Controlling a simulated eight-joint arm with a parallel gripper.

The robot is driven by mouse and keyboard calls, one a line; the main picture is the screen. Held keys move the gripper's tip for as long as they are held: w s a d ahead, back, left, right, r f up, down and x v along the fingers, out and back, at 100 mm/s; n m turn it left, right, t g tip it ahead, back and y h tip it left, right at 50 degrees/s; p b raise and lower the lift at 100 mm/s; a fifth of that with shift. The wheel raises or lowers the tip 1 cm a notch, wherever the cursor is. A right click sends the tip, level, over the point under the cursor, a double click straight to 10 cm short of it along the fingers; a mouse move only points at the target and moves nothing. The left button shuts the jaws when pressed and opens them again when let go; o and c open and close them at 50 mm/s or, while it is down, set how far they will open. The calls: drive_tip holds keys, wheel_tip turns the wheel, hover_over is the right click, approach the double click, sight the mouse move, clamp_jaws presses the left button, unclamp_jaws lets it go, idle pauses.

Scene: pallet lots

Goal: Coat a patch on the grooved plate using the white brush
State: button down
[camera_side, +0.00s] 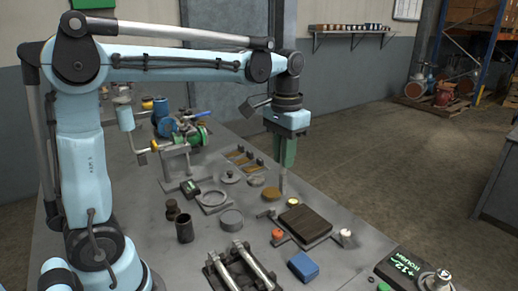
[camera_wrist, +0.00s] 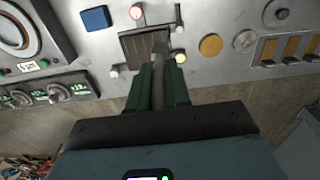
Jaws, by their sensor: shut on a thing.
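A dark brown square plate (camera_side: 305,222) lies on the grey bench, with coloured knobs around it. It also shows in the wrist view (camera_wrist: 132,42), partly covered by the held tool; its grooves are faint. My gripper (camera_side: 284,160) points down with its green fingers shut on a slim pale grey tool (camera_side: 283,183), which I take for the white brush. The tool reaches down from the fingertips, behind the plate in the side view. In the wrist view my gripper (camera_wrist: 158,88) holds this brush (camera_wrist: 159,48) in front of the plate. I cannot tell whether its tip touches anything.
Around the plate stand a red knob (camera_side: 278,234), a white knob (camera_side: 345,236) and a yellow knob (camera_side: 292,202). A blue block (camera_side: 303,266) lies nearby. A tan disc (camera_side: 271,193) lies close to the tool. Rails (camera_side: 240,265) and a dark cup (camera_side: 184,229) crowd the bench.

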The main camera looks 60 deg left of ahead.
sight(286, 176)
drive_tip(key=shift+w+a+f, duration=0.3)
drive_tip(key=shift+w+f, duration=0.1)
drive_tip(key=shift+f, duration=0.9)
drive_tip(key=shift+w+a+f, duration=0.25)
drive_tip(key=shift+w+f, duration=0.1)
drive_tip(key=shift+f, duration=0.95)
drive_tip(key=shift+w+a+f, duration=0.3)
drive_tip(key=shift+w+f, duration=0.1)
drive_tip(key=shift+f, duration=0.9)
drive_tip(key=shift+d, duration=5.65)
drive_tip(key=shift+w+a, duration=0.8)
drive_tip(key=shift+a, duration=4.95)
drive_tip(key=shift+w+d, duration=1.45)
drive_tip(key=shift+d, duration=4.45)
drive_tip(key=shift+a, duration=5.9)
wheel_tip(286, 176, up, 8)
drive_tip(key=shift+d+f, duration=0.15)
